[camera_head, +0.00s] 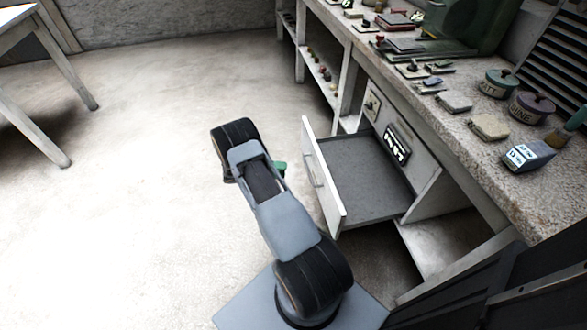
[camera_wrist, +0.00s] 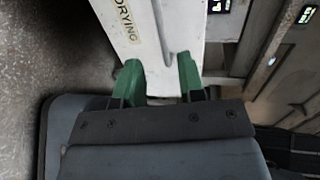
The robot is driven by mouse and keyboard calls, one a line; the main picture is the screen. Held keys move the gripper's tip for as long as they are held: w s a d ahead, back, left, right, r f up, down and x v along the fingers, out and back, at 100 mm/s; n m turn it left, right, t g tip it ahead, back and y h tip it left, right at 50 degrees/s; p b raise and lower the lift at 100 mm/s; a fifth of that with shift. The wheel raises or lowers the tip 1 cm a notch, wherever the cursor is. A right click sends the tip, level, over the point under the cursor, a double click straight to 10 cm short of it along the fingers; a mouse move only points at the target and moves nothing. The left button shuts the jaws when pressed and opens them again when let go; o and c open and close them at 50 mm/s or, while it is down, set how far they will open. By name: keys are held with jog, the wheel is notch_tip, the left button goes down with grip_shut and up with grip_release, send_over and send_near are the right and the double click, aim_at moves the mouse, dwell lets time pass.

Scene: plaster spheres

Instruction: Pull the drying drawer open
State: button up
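The drying drawer (camera_head: 372,178) stands pulled out from under the bench, its grey inside bare. Its white front (camera_head: 322,180) has a bar handle (camera_head: 314,170). In the wrist view the front (camera_wrist: 138,50) carries a label reading DRYING, and the handle (camera_wrist: 161,32) runs down towards my fingers. My gripper (camera_wrist: 160,78) has two green fingers spread apart, with the white front showing between them. In the head view, one green fingertip (camera_head: 280,168) shows left of the handle, with a gap; the rest is hidden behind my arm.
The bench top (camera_head: 460,150) holds lidded pots (camera_head: 530,106), a small labelled box (camera_head: 528,154), pale blocks and tools. Open shelves (camera_head: 318,68) with small items stand beyond the drawer. A table (camera_head: 30,75) is at upper left. The floor (camera_head: 120,200) left of my arm is clear.

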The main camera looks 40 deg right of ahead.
jog(key=shift+v, duration=1.45)
jog(key=s+a+f+m+y, duration=0.2)
jog(key=s+f+m+y, duration=0.15)
jog(key=m, duration=0.35)
jog(key=s+a+r+m+t+y+p, duration=0.1)
jog(key=s+a+r+m+y+p, duration=0.2)
jog(key=r+m, duration=0.35)
jog(key=a+r+m+y+p, duration=0.2)
jog(key=a+r+m+p, duration=0.1)
jog(key=a+r+m, duration=0.3)
jog(key=s+a+r+m+t+y+p, duration=0.1)
jog(key=s+a+r+m+t+p, duration=0.1)
jog(key=r, duration=1.1)
jog(key=s+a+r+m+t+y+p, duration=0.2)
jog(key=r+p, duration=0.7)
jog(key=r, duration=0.5)
jog(key=s+a+r+m+t+y+p, duration=0.2)
jog(key=s+a+r+m+t+p, duration=0.2)
jog(key=r, duration=1)
jog(key=a+m+t+p, duration=0.2)
jog(key=a, duration=0.2)
jog(key=shift+a+r+t, duration=0.2)
jog(key=shift+a+t, duration=0.05)
jog(key=shift+t, duration=0.15)
jog(key=shift+s+d, duration=0.1)
